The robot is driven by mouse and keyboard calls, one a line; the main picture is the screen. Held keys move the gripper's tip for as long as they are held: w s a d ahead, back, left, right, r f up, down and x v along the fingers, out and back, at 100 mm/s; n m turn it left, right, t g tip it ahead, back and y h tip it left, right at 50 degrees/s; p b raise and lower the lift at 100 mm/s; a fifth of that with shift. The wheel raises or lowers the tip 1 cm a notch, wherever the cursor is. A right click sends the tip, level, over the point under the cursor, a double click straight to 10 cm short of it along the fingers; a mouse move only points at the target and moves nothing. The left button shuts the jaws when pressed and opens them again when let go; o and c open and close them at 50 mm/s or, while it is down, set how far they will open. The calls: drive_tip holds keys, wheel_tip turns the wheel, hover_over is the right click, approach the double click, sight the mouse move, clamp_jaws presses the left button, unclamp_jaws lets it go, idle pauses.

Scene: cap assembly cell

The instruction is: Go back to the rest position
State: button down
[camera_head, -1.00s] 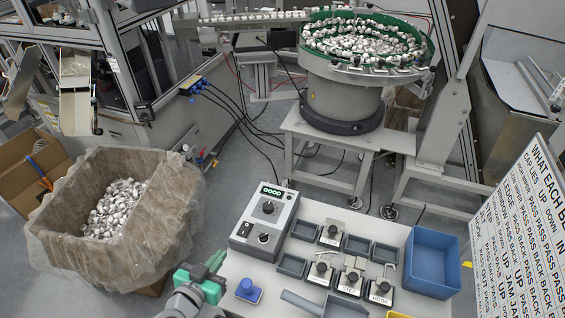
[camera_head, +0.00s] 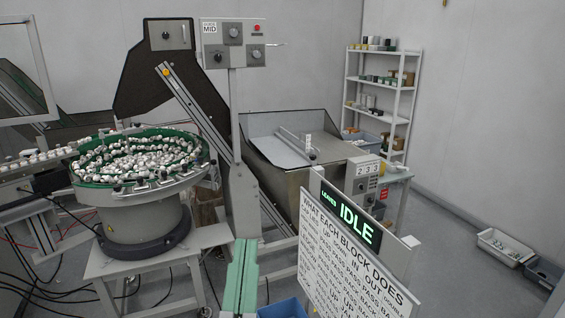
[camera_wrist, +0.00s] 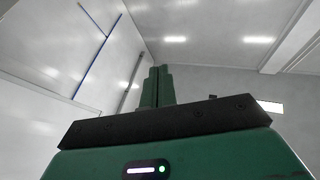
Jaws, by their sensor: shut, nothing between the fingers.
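My gripper (camera_wrist: 158,86) shows in the wrist view with its two green fingers together and nothing between them. The wrist view looks up past the fingers to the ceiling and pale walls.
A bowl feeder (camera_head: 140,165) full of small parts stands at the left. A sign board (camera_head: 345,255) and a lit IDLE display (camera_head: 357,224) stand at the lower right. A blue bin (camera_head: 283,309) shows at the bottom edge. Shelves (camera_head: 381,95) stand behind; the right floor is mostly open.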

drive_tip(key=s+d+r+t+h+p, duration=0.1)
drive_tip(key=s+d+r+p, duration=0.15)
drive_tip(key=r, duration=0.25)
drive_tip(key=s+d+r+t+p, duration=0.1)
drive_tip(key=s+d+r, duration=0.25)
drive_tip(key=r, duration=0.25)
wheel_tip(320, 180, up, 25)
drive_tip(key=p, duration=2.5)
drive_tip(key=shift+w, duration=0.4)
